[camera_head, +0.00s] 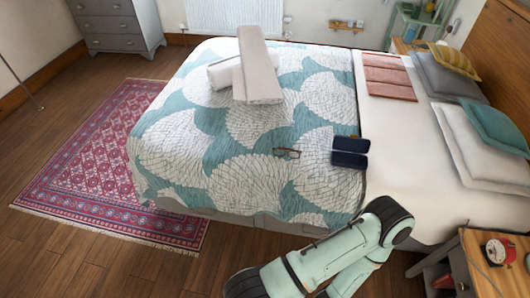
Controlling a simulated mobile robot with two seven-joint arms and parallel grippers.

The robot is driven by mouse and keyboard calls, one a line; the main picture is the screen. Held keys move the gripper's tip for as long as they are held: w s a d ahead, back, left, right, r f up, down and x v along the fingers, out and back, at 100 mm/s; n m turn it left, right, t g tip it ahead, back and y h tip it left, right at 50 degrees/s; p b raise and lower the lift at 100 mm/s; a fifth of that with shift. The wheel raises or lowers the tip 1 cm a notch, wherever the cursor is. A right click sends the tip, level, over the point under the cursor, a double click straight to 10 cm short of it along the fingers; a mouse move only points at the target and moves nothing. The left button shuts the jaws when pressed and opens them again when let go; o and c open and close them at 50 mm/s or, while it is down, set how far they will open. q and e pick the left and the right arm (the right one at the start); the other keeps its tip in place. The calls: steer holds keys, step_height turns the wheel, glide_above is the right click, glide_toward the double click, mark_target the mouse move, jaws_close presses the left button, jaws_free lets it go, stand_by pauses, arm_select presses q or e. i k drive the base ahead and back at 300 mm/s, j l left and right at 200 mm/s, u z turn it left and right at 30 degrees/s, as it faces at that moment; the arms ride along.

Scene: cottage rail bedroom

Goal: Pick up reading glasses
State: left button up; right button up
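The reading glasses (286,153) lie on the patterned bed cover, near the front side of the bed, and look small with dark frames. An open dark blue case (350,151) lies just to their right, apart from them. One of my pale green arms reaches in from the bottom of the picture, in front of the bed's near side. Its visible links are apart from the glasses. Neither gripper shows in this view.
The bed's teal and white cover (200,150) carries rolled and folded pale towels (258,75) farther back. Pillows (470,140) lie at the right. A wooden bedside table (475,245) with a red clock (497,251) stands at lower right. A red rug (100,165) covers floor at left.

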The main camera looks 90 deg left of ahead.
mark_target(293, 154)
steer(key=u, duration=2.8)
steer(key=i+u, duration=0.15)
steer(key=u, duration=0.3)
steer(key=i+l+u, duration=0.15)
steer(key=u, duration=0.3)
